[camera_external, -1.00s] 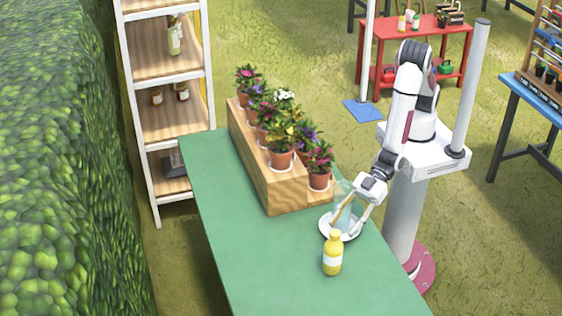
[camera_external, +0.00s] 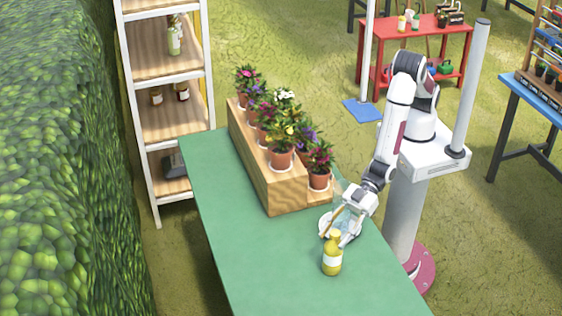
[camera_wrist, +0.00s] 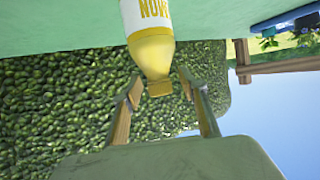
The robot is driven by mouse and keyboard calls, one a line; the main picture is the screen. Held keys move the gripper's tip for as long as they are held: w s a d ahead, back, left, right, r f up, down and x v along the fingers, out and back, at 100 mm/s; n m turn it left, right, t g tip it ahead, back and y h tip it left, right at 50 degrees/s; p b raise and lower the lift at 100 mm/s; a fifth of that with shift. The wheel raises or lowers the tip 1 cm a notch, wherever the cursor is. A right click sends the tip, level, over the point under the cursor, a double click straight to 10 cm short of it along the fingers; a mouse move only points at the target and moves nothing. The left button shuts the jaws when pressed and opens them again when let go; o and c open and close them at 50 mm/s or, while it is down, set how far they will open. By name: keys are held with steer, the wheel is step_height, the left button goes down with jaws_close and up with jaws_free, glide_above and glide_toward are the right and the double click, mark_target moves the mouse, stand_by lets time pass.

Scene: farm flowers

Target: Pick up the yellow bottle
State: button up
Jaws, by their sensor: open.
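The yellow bottle (camera_external: 332,257) with a white label stands upright on the green table (camera_external: 262,262) near its front right part. My gripper (camera_external: 335,240) is just behind and above the bottle in the external view, its fingers reaching toward the bottle's top. In the wrist view, the yellow bottle (camera_wrist: 154,45) appears upside down with its cap toward me. The open fingers of my gripper (camera_wrist: 160,92) lie on either side of the cap, apart from it. The external view does not clearly show the gap between fingers and bottle.
The table left of the bottle is clear. A hedge (camera_external: 60,170) runs along the left.

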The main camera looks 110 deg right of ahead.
jaws_close()
steer(key=shift+r, duration=0.1)
steer(key=shift+r, duration=0.2)
steer(key=shift+r, duration=4.85)
